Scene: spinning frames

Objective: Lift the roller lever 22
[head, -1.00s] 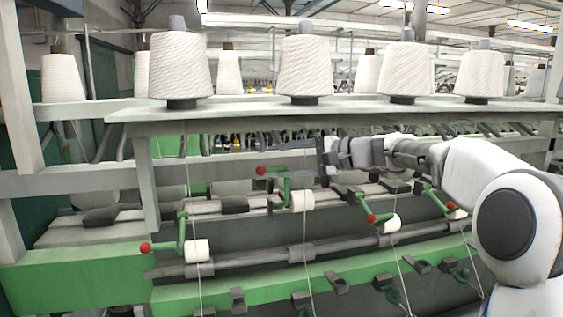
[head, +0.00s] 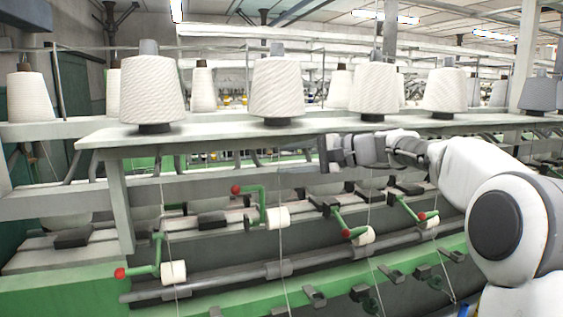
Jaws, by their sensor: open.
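Several green crank levers with red ball ends and white rollers line the machine. The far-left lever (head: 158,255) has its ball low and to the left. The second lever (head: 262,206) has its ball raised above its roller (head: 277,218). The third lever (head: 338,221) and fourth lever (head: 404,207) slope down to the right towards their balls. No numbers are readable, so I cannot tell which is roller lever 22. My gripper (head: 326,155) is open and points left, above and right of the second lever, apart from all levers. Its fingers show small and edge-on.
Large white yarn cones (head: 153,92) stand on a pale shelf (head: 105,138) above my gripper. A grey rail (head: 225,277) runs below the rollers, with thin threads hanging in front. Dark brackets (head: 314,296) stick out from the green lower beam.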

